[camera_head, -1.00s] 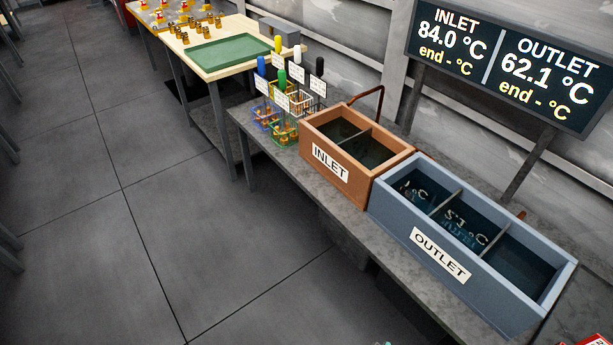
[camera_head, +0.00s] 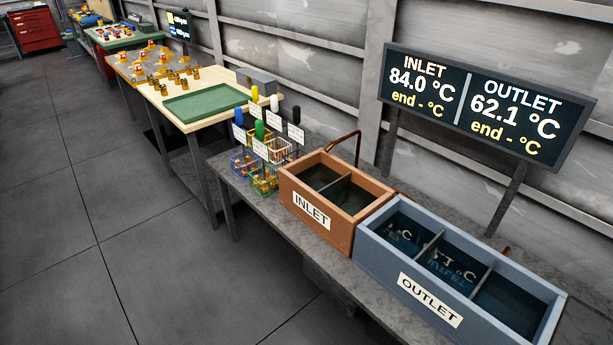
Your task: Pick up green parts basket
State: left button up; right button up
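The green parts basket (camera_head: 264,181) is a small wire basket holding brass-coloured parts, with a green upright handle (camera_head: 259,130) and a white label. It stands at the near left part of the grey bench, in front of the other baskets. A blue basket (camera_head: 243,163) is to its left and a white one (camera_head: 280,151) is behind it to the right. A yellow handle (camera_head: 255,94) and a black handle (camera_head: 296,115) rise among them; their baskets are partly hidden. Neither of my grippers is in view.
A wooden table with a green tray (camera_head: 207,103) is behind left. The floor (camera_head: 150,260) in front is clear.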

aim_at(262, 149)
jog(key=i+j+z, duration=0.3)
jog(key=i+j, duration=0.2)
jog(key=i+j+z, duration=0.15)
jog(key=j, duration=0.3)
jog(key=i+j+z, duration=0.15)
jog(key=j, duration=0.25)
jog(key=i+j+z, duration=0.2)
jog(key=i+j, duration=0.1)
jog(key=j, duration=0.1)
